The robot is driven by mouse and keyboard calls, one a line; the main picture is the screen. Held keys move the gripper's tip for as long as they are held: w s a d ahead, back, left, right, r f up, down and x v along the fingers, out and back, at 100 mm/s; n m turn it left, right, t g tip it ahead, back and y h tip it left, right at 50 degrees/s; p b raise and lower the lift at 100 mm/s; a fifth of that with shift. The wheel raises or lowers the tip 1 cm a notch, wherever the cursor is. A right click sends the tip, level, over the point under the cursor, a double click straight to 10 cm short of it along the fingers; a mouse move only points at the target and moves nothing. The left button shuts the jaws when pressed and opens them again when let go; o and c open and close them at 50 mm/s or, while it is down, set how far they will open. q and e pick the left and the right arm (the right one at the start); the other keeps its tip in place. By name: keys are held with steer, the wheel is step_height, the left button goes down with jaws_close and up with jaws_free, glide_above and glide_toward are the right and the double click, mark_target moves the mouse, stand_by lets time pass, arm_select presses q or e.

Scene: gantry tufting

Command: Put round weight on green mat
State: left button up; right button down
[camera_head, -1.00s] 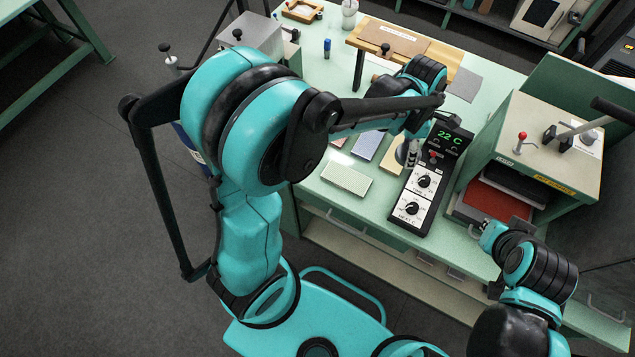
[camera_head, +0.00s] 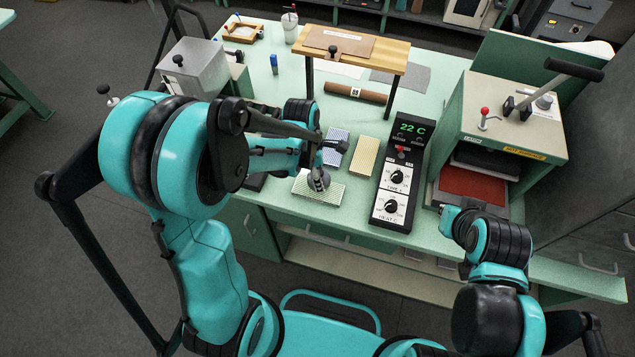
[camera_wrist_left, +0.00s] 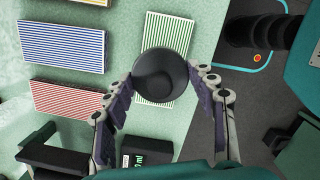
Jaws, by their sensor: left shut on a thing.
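The round weight (camera_head: 318,180), a dark grey disc with a stem, is over the green-and-white striped mat (camera_head: 333,196) in the head view. My left gripper (camera_head: 322,154) is shut on the weight from above. In the left wrist view the weight (camera_wrist_left: 160,72) lies between the fingertips of the left gripper (camera_wrist_left: 162,82) and covers part of the green mat (camera_wrist_left: 167,32). I cannot tell whether the weight touches the mat. My right gripper (camera_head: 447,217) is by the front of the press; its fingers are too small to read.
The blue mat (camera_wrist_left: 62,47) and red mat (camera_wrist_left: 67,100) lie beside the green one. The control box (camera_head: 403,172) reading 22 C stands to the right, then the press (camera_head: 515,115). A wooden shelf (camera_head: 375,50) stands behind.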

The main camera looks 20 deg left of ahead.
arm_select(q)
steer(key=shift+f+b, duration=0.6)
steer(key=shift+f, duration=1.45)
steer(key=shift+f, duration=0.15)
steer(key=o, duration=1.7)
